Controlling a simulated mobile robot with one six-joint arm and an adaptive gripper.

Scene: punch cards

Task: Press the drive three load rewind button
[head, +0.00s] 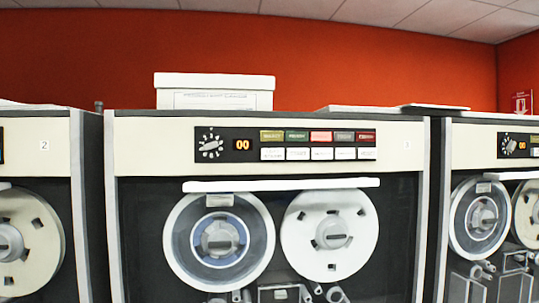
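The middle tape drive (268,165) faces me, with a small label (407,145) at its upper right that is too faint to read surely. The drive to its left bears a 2 (44,145). The middle drive's dark control panel (285,144) has a rotary knob (210,144), an orange 00 display (242,144), an upper row of coloured indicators and a lower row of white buttons (318,154). The lettering is too small to read surely; the leftmost white button (272,155) has two lines of text. My gripper is not in view.
Two tape reels (219,242) (331,235) sit below a white bar (282,185) on the middle drive. A white box (214,91) stands on top. Another drive (492,190) stands at the right. Nothing blocks the panel in this view.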

